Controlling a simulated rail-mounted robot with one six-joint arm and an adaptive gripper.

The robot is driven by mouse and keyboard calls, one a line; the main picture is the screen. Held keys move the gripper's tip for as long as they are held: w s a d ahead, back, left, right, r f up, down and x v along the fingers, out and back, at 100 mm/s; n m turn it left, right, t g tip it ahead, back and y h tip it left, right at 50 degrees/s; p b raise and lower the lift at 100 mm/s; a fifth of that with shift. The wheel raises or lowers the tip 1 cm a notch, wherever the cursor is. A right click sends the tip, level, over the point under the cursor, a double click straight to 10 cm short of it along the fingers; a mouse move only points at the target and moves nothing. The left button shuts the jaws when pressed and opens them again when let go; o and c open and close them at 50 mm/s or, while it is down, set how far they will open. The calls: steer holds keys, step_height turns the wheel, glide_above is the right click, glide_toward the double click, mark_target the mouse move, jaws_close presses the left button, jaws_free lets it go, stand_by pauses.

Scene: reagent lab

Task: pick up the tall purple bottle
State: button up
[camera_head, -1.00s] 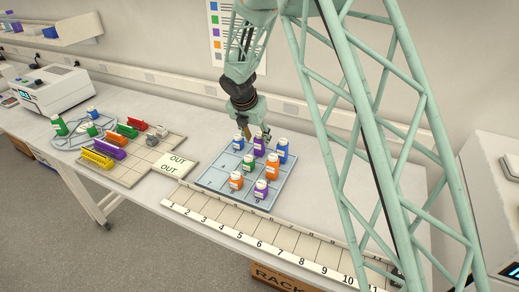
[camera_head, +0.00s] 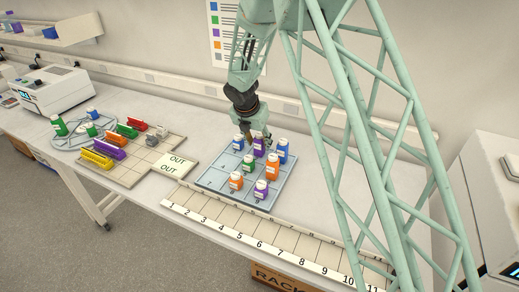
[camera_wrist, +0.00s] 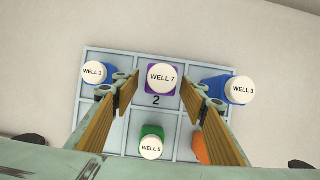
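The tall purple bottle (camera_head: 259,149) stands upright in the back middle compartment of the blue-grey tray (camera_head: 203,184). In the wrist view it shows as a purple bottle (camera_wrist: 150,92) with a white cap reading WELL 7, beside the number 2. My gripper (camera_head: 259,135) is just above and around its top in the head view. In the wrist view my gripper (camera_wrist: 162,88) is open, with one finger on each side of the cap and visible gaps between. I cannot tell how far down the fingertips reach on the bottle.
Blue bottles stand close on the left (camera_head: 238,146) and right (camera_head: 283,152). A green bottle (camera_head: 249,163), two orange bottles and a short purple bottle (camera_head: 261,192) share the tray. A numbered strip (camera_head: 262,246) runs in front. Coloured racks (camera_head: 110,149) stand to the left.

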steer(key=shift+x, duration=1.3)
steer(key=c, duration=0.9)
steer(key=shift+r, duration=0.15)
steer(key=shift+c, duration=0.2)
steer(key=shift+r+p, duration=0.65)
steer(key=shift+r, duration=4.2)
